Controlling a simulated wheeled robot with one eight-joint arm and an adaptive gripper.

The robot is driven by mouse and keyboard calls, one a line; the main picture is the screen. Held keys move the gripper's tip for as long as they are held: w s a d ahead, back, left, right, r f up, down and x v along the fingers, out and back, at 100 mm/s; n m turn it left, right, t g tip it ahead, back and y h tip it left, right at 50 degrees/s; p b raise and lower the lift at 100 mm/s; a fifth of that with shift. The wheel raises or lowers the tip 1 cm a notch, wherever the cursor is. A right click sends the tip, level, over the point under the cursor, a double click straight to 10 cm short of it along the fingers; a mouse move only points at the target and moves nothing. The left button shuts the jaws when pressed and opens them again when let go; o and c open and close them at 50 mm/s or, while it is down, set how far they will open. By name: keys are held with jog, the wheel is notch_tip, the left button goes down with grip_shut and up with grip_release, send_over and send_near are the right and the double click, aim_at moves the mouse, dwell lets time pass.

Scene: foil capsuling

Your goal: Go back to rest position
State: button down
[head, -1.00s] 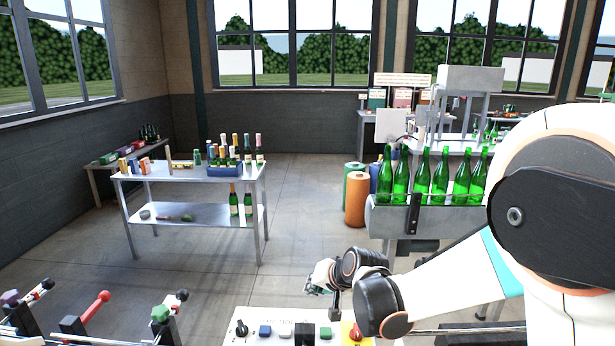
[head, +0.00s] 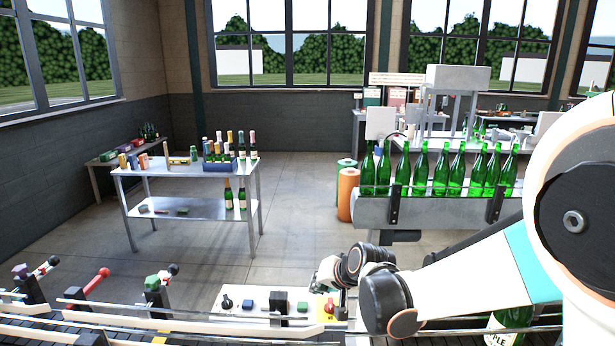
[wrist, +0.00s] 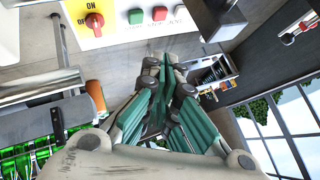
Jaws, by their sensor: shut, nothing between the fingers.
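My gripper (head: 326,274) is at the end of my arm, just above and behind the right part of the white control panel (head: 232,293). In the wrist view my gripper (wrist: 166,62) has its teal-padded fingers together with nothing between them. The panel (wrist: 113,12) also shows there, with a yellow ON/OFF plate (wrist: 92,18) and green and red buttons. The fingers look apart from the panel.
A conveyor rail (head: 190,328) crosses the front. Levers with red (head: 104,272) and green knobs stand at left. Green bottles (head: 420,172) line a conveyor at right. A metal table (head: 185,168) with bottles stands at left back. Open floor (head: 300,225) lies between.

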jog(key=s+d+r+h, duration=0.2)
jog(key=s+d+r, duration=0.6)
jog(key=s, duration=0.3)
jog(key=s+d+n+h, duration=0.1)
jog(key=s+d, duration=0.4)
jog(key=s, duration=0.5)
jog(key=s+d+n+h, duration=0.15)
jog(key=s+d, duration=0.25)
jog(key=s, duration=0.5)
notch_tip(320, 180, down, 10)
jog(key=b, duration=1)
jog(key=shift+s+d+r, duration=0.15)
jog(key=shift+d+r, duration=0.05)
jog(key=shift+r+m, duration=0.15)
jog(key=shift+m, duration=0.1)
